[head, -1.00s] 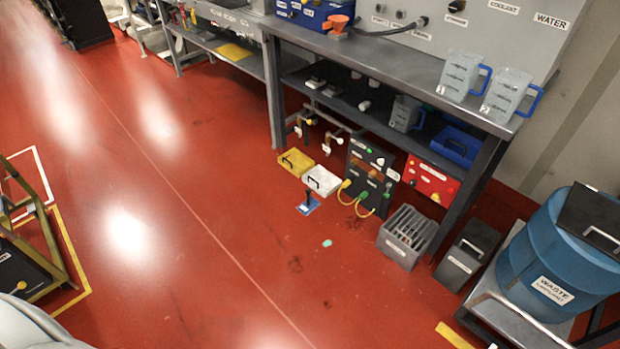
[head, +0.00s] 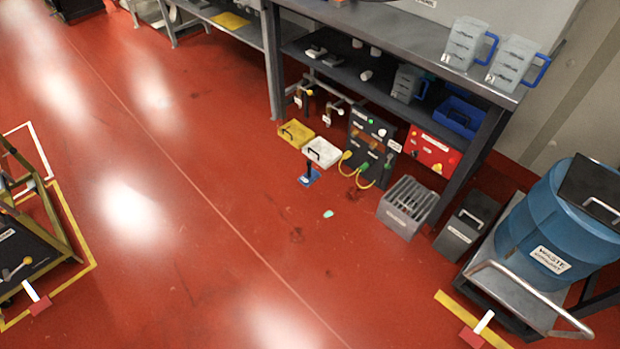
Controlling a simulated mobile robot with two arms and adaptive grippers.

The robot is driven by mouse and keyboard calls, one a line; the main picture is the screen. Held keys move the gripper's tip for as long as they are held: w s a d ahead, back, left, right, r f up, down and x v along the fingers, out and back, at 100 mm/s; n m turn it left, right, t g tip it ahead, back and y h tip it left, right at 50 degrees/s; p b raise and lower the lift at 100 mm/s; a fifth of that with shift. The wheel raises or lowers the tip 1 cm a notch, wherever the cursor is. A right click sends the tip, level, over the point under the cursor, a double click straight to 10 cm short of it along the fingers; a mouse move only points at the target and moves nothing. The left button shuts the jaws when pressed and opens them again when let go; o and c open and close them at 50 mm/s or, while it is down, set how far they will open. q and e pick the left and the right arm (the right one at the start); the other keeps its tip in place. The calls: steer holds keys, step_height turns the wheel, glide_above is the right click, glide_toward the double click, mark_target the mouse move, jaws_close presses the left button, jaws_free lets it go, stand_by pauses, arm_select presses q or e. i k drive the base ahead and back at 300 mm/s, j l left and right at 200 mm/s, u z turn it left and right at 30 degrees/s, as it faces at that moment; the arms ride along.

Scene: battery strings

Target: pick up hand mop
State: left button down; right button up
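A small hand mop (head: 310,177), with a flat blue head and a dark upright handle, stands on the red floor (head: 230,190) in the head view. It is just in front of the white case with a black handle (head: 321,152), near the workbench. A small pale green patch (head: 328,214) lies on the floor a little nearer than the mop. Neither of my grippers shows in the view.
A dark panel with yellow-green cables (head: 372,145), a slotted grey box (head: 408,207) and a dark grey box (head: 467,225) stand right of the mop. A cart (head: 520,310) carries a blue waste drum (head: 560,235). The floor in front is mostly clear.

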mark_target(309, 177)
steer(key=i+j, duration=0.2)
steer(key=i, duration=0.25)
steer(key=i+j+z, duration=0.1)
steer(key=i, duration=0.3)
steer(key=j, duration=0.1)
